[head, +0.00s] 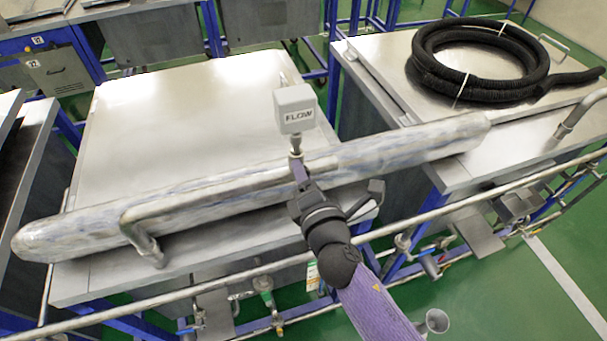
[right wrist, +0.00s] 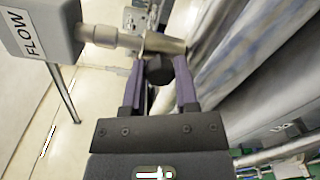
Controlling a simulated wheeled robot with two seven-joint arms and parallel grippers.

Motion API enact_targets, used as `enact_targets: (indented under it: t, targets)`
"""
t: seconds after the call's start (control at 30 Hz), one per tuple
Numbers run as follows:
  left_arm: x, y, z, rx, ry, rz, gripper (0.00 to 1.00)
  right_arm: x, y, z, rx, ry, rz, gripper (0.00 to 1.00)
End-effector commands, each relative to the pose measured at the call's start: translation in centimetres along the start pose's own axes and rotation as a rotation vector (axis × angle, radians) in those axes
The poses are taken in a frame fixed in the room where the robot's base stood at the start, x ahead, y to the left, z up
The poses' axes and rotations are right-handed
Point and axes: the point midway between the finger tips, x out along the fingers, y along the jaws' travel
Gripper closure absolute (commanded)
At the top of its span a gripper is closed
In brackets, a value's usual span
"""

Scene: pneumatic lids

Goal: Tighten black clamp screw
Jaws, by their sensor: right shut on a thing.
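The black clamp screw (right wrist: 159,72) shows in the right wrist view as a small dark knob between the purple fingertips. It sits beside a metal fitting (right wrist: 162,44) on the stem of the FLOW box. My right gripper (right wrist: 160,76) is shut on this knob, with a finger on either side. In the head view my right gripper (head: 299,172) reaches up to the stem just below the grey FLOW box (head: 295,108), and its fingers hide the screw there. The FLOW box also shows in the right wrist view (right wrist: 38,28). My left gripper is not in view.
A long plastic-wrapped tube (head: 400,150) lies across the metal lid (head: 180,110). A bent metal pipe (head: 215,190) runs along it to the stem. A black coiled hose (head: 430,62) lies on the right-hand lid. A rail (head: 100,317) runs along the front.

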Motion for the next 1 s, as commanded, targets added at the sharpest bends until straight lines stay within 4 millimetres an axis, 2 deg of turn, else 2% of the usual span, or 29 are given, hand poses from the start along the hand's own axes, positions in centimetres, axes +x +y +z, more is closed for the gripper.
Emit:
enact_targets:
  t: [0.43,1.0]
  targets:
    - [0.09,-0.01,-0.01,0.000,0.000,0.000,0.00,-0.02,-0.09,0.01,0.234,0.010,-0.002,1.00]
    - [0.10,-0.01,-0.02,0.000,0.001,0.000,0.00,-0.03,-0.11,-0.02,0.277,0.012,-0.003,1.00]
